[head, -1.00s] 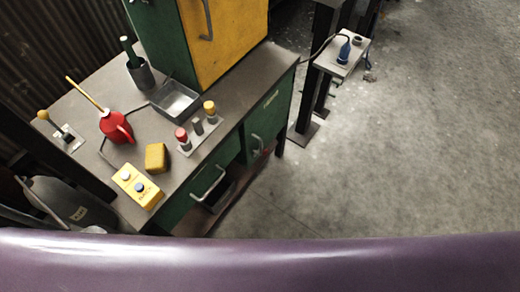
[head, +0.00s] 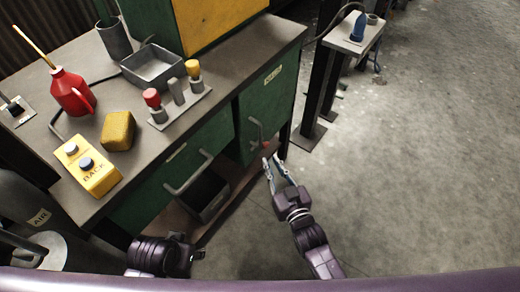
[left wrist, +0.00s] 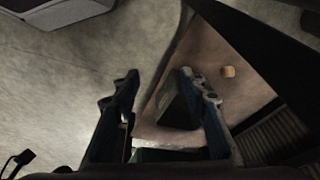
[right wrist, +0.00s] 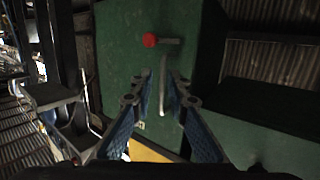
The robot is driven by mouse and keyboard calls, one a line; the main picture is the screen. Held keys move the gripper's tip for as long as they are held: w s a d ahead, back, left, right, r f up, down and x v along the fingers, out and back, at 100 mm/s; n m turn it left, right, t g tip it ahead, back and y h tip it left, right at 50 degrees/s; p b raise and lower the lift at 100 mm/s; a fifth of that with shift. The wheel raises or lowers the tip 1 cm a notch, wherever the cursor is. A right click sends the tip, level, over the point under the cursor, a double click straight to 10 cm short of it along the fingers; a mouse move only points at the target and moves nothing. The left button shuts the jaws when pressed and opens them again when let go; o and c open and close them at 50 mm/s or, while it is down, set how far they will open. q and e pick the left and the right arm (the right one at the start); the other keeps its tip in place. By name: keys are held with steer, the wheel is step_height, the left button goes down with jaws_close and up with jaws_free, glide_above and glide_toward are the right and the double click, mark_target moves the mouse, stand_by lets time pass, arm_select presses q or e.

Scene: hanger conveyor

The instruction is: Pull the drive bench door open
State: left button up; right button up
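The drive bench (head: 225,75) has a green door (head: 264,100) with a label at its right front. A curved metal door handle (head: 256,132) sits on it, with a small red knob below. In the right wrist view the handle (right wrist: 163,90) lies between or just ahead of the fingertips; contact cannot be told. The red knob (right wrist: 149,40) shows beyond. My right gripper (head: 273,164) is open in front of the door, just below the handle. The door looks shut. My left gripper (left wrist: 165,85) is open and empty, low by the bench; its fingers are hidden in the head view.
A drawer handle (head: 188,173) juts out left of the door, above a dark bin (head: 206,196) on the lower shelf. A yellow button box (head: 88,166) and red oil can (head: 72,92) stand on top. A post stand (head: 355,38) is behind right. Floor at right is clear.

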mark_target(260, 145)
steer(key=shift+t+y, duration=0.3)
steer(key=shift+t, duration=0.5)
steer(key=w+a+r+b, duration=0.1)
steer(key=w, duration=0.2)
steer(key=w+a+r+b, duration=0.1)
steer(key=w, duration=0.1)
steer(key=w+a+r+b, duration=0.1)
steer(key=w, duration=0.2)
steer(key=shift+w+a+r, duration=0.3)
steer(key=shift+a+r, duration=0.05)
steer(key=shift+a, duration=0.05)
arm_select(q)
steer(key=v, duration=0.5)
steer(key=shift+a, duration=0.1)
arm_select(e)
steer(key=shift+c, duration=0.2)
jaws_close()
